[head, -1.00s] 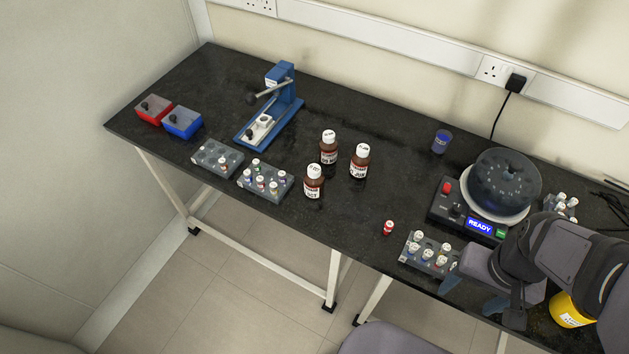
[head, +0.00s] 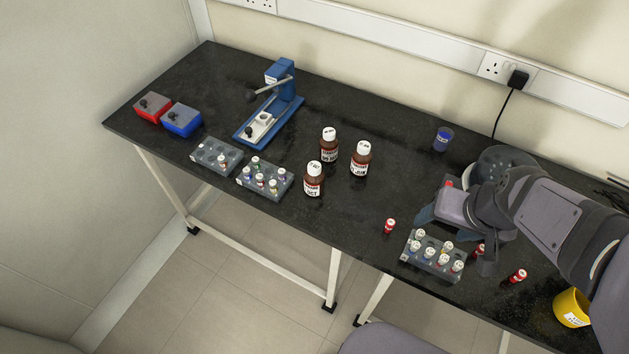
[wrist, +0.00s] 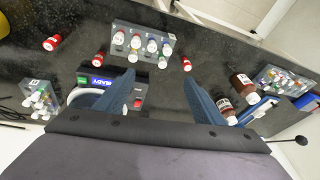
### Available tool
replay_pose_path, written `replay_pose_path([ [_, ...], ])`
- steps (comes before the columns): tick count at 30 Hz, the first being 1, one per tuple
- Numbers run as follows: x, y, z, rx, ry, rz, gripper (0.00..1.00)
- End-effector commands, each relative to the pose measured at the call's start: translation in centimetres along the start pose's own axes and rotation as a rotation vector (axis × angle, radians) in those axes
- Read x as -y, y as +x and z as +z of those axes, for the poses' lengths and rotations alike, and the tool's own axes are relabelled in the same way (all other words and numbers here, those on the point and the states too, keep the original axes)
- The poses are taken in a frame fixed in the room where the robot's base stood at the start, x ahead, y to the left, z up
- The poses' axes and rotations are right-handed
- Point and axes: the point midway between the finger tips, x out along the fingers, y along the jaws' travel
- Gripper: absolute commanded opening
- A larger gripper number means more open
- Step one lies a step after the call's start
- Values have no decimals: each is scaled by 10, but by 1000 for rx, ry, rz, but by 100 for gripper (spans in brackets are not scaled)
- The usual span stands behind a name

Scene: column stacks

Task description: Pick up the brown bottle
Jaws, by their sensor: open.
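Three brown bottles with white caps and white-and-red labels stand upright in the middle of the bench: a back one (head: 329,152), a right one (head: 359,165) and a front one (head: 313,187). The task does not tell them apart. My gripper (head: 447,225) is open and empty, in front of the centrifuge and well to the right of the bottles. In the wrist view my gripper (wrist: 160,88) shows two blue fingers spread wide with nothing between them. Brown bottles (wrist: 241,84) show right of the fingers there, partly overlapping.
A vial rack (head: 433,262) and red vials (head: 389,226) lie near my gripper. The centrifuge (head: 497,158) is partly hidden by my arm. A blue cup (head: 443,140), blue press (head: 270,110), two left racks (head: 264,183) and red and blue boxes (head: 181,120) surround the bottles.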

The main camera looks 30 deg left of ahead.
Motion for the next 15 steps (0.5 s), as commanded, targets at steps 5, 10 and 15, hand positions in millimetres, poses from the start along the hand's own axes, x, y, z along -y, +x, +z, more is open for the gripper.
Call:
replay_pose_path([
  [5,75,33,-55,-206,-77,-103,63],
  [10,156,52,-100,-444,-114,-179,63],
  [15,224,62,-120,-665,-116,-198,63],
])
